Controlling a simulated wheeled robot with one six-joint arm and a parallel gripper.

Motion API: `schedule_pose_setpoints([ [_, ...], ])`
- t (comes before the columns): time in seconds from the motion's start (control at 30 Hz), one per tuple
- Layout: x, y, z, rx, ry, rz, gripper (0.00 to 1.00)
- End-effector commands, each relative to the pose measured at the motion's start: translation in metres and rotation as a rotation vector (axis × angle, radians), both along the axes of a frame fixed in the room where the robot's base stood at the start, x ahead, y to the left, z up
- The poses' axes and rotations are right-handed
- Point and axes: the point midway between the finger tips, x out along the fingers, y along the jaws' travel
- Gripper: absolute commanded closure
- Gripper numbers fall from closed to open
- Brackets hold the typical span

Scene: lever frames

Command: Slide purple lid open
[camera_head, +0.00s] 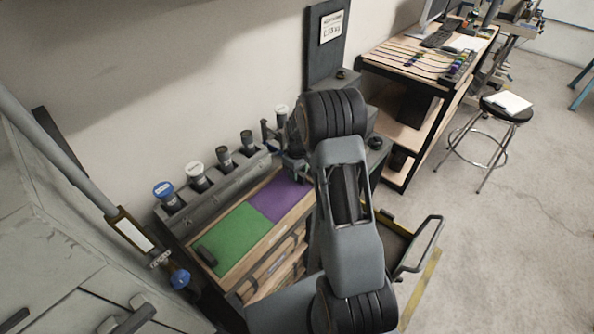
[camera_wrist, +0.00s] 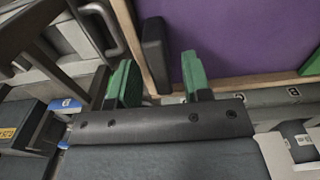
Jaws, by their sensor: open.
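The purple lid (camera_head: 280,198) lies flat in the wooden top of a bench, beside a green lid (camera_head: 231,240). In the wrist view the purple lid (camera_wrist: 235,42) fills the upper right, with a dark bar handle (camera_wrist: 155,52) along its left edge. My gripper (camera_wrist: 160,75) is open, with one green finger on each side of the handle's near end in the picture. I see no contact with the handle and cannot tell the height gap. In the head view my arm hides most of the gripper and the purple lid's handle.
A grey rack with several capped cylinders (camera_head: 223,157) runs along the wall side of the bench. Drawers (camera_head: 276,264) sit below the lids. A pole with a blue knob (camera_head: 180,279) stands at the left. A desk (camera_head: 415,62) and stool (camera_head: 507,108) stand at the right, with open floor around.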

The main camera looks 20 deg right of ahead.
Motion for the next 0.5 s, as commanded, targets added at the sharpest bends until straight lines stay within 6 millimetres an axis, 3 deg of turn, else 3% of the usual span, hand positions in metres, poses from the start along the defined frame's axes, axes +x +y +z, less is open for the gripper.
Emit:
schedule_pose_setpoints([
  [0.17,0.0000,0.0000,-0.0001,0.000,0.000,0.000,0.55],
  [0.5,0.0000,0.0001,0.0001,0.000,0.000,0.000,0.87],
])
